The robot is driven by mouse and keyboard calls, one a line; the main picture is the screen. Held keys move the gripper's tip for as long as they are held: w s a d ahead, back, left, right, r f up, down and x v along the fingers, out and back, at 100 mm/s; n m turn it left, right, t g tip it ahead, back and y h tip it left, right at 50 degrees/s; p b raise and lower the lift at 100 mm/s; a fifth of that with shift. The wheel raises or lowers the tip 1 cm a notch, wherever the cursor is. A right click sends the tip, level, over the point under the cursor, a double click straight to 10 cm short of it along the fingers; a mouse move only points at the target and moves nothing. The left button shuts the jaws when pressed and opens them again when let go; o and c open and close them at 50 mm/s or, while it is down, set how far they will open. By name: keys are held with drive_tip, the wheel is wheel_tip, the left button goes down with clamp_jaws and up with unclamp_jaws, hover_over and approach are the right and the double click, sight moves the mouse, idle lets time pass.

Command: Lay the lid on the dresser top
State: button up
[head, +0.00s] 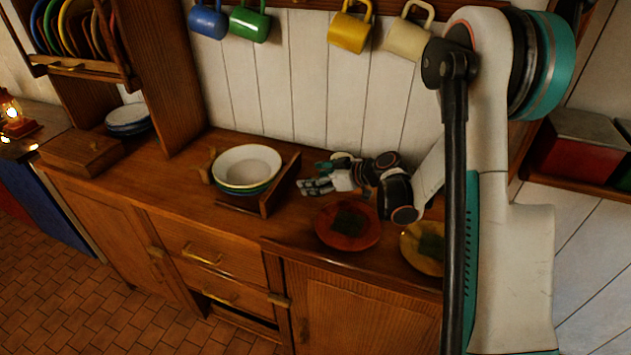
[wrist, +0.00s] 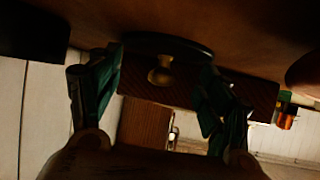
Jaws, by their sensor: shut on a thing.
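The lid (wrist: 165,42) is a dark disc with a brass knob (wrist: 160,73), seen nearly edge-on in the wrist view. My gripper (wrist: 158,95) has one finger at each side of it and is shut on it. In the wrist view, which looks upside down, the lid lies close against the brown dresser top (wrist: 240,35); I cannot tell if it touches. In the head view my gripper (head: 316,176) is low over the dresser top (head: 185,172), right of the bowl rack. The lid is not clear there.
A wooden rack (head: 280,186) holds stacked bowls (head: 247,165) just left of my gripper. A red plate (head: 345,238) and a yellow plate (head: 410,258), each with a dark patch, lie nearer the front. A wooden box (head: 82,152) stands far left. Mugs hang above.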

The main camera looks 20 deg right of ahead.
drive_tip(key=shift+f, duration=0.15)
drive_tip(key=o, duration=1)
drive_tip(key=shift+r, duration=0.2)
drive_tip(key=shift+s+d+r, duration=0.2)
drive_tip(key=shift+d, duration=0.05)
drive_tip(key=p+v, duration=0.3)
drive_tip(key=v, duration=0.8)
drive_tip(key=shift+s, duration=0.1)
drive_tip(key=shift+r, duration=0.1)
